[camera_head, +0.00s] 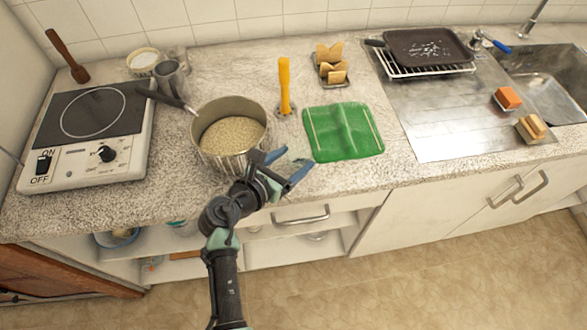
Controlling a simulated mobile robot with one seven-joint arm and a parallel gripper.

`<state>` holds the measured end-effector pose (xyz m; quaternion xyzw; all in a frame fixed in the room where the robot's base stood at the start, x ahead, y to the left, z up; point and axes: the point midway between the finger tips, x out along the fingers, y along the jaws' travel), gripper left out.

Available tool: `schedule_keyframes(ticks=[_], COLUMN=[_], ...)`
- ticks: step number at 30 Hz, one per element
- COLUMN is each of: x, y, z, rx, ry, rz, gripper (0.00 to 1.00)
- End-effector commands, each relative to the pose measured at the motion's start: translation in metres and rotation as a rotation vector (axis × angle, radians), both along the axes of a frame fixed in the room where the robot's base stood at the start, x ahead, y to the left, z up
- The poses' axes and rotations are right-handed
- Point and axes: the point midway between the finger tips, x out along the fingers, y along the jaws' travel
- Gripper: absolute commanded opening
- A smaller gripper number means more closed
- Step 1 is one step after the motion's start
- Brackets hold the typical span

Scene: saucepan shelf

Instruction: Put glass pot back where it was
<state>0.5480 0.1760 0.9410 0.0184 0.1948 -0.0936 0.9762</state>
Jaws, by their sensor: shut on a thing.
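My gripper (287,164) is at the front edge of the counter, right of the saucepan and in front of the green cloth. Its blue fingers stand apart, shut on a pale, see-through thing that I take to be the glass pot; its outline is faint and mostly lost against the counter. I cannot tell whether it touches the counter. Below the counter is an open shelf (262,253), partly hidden by my arm. Small items on it are hard to make out.
A steel saucepan (232,160) of grain stands beside my gripper, its handle pointing back left. A hot plate (95,160), metal jug (171,80), yellow upright tool (285,85), green cloth (343,132) and sink (545,85) surround it. A drawer handle (300,215) juts out below.

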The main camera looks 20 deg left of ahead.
Motion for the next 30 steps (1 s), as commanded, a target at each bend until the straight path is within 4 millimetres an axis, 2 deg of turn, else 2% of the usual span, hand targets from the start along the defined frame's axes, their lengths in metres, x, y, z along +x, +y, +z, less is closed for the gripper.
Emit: schedule_keyframes(ticks=[3,7,19,20,24,30], x=[0.0,0.0,0.0,0.0,0.0,0.0], y=[0.001,0.001,0.0,0.0,0.0,0.0], z=[-0.019,-0.033,-0.038,-0.039,-0.038,-0.038], rx=[-0.002,0.0,0.0,0.0,0.0,0.0], ry=[0.001,0.0,-0.001,0.0,0.0,0.0], rz=[0.002,0.002,0.001,0.001,0.001,0.001], gripper=[0.12,0.12,0.12,0.77,1.0,1.0])
